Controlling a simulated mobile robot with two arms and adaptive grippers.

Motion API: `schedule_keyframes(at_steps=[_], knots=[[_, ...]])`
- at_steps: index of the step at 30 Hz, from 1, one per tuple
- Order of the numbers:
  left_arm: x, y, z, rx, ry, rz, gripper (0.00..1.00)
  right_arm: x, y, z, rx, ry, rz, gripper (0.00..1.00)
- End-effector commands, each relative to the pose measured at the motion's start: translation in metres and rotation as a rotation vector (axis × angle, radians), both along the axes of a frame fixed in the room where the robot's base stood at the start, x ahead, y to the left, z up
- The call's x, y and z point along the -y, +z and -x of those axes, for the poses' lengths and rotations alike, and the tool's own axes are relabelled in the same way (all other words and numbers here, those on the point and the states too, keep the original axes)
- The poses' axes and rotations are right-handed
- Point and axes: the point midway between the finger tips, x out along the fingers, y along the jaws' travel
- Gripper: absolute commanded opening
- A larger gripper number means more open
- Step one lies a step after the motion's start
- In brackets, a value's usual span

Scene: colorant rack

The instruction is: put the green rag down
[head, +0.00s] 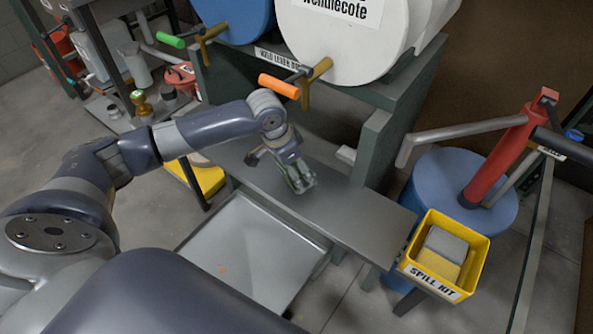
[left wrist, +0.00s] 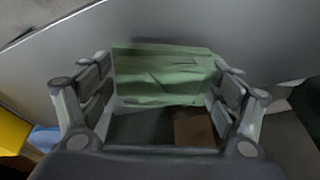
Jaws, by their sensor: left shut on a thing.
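The green rag (left wrist: 163,77) is creased and spans the space between the fingers of my left gripper (left wrist: 162,92) in the left wrist view. The gripper is shut on it. In the head view my left gripper (head: 302,185) points down at the grey metal shelf (head: 355,222) below the drums, and the rag is mostly hidden by the fingers. I cannot tell whether the rag touches the shelf. My right gripper is not in view.
A white drum (head: 345,45) with an orange-handled tap (head: 280,87) stands above the shelf. A metal tray (head: 245,255) lies below in front. A yellow spill kit bin (head: 428,283) is at the shelf's right end. The shelf's right part is bare.

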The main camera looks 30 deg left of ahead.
Motion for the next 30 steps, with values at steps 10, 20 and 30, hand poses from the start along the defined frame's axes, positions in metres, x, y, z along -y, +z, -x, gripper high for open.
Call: schedule_keyframes(at_steps=[10,20,30], knots=[[0.002,-0.015,-0.012,0.000,-0.001,0.000,0.64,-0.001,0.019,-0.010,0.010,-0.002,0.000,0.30],[0.002,-0.017,-0.011,-0.001,-0.001,0.000,0.85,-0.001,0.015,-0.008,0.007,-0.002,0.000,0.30],[0.002,-0.017,-0.012,0.000,-0.001,0.000,1.00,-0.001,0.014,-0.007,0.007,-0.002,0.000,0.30]])
